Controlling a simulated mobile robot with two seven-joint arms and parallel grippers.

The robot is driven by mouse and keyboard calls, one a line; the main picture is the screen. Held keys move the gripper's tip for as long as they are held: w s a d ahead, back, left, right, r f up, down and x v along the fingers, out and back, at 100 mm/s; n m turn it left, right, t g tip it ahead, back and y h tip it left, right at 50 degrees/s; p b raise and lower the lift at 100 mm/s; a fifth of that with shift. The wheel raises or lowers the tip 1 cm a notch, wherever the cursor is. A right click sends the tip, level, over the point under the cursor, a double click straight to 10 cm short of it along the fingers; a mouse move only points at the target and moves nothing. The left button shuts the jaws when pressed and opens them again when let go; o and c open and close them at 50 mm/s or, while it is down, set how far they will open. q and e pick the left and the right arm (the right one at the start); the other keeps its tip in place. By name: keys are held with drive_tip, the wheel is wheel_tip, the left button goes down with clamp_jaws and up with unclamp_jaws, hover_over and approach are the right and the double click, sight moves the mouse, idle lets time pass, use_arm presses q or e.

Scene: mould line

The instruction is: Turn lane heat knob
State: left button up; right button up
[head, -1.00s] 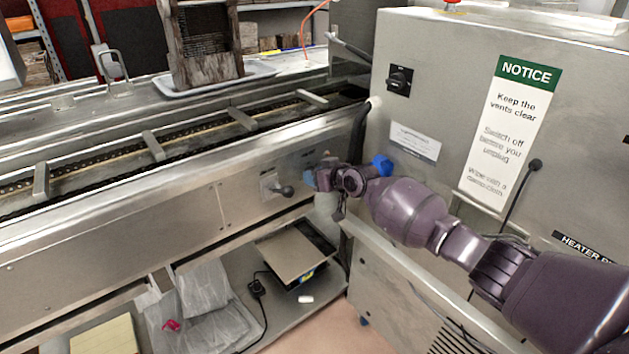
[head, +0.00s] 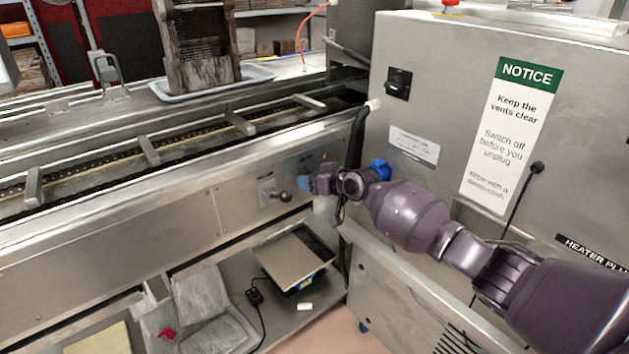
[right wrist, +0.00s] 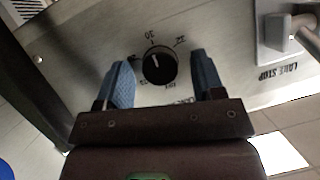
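The lane heat knob (right wrist: 160,67) is a round black dial on the steel panel in the right wrist view. Its white line points up, close to the printed 30. My right gripper (right wrist: 161,64) is open, with one blue finger on each side of the knob and visible gaps between. In the head view my right gripper (head: 320,182) is at the conveyor's front panel, and it hides the knob there. My left gripper is not in view.
A lane stop lever (head: 280,196) on a grey plate sits left of my right gripper; its plate also shows in the right wrist view (right wrist: 275,38). The steel heater cabinet (head: 440,110) stands to the right. A scale (head: 290,262) lies on the shelf below.

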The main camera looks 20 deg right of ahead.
drive_tip(key=p+v, duration=0.2)
drive_tip(key=v, duration=0.9)
drive_tip(key=shift+p, duration=0.4)
drive_tip(key=shift+w, duration=0.1)
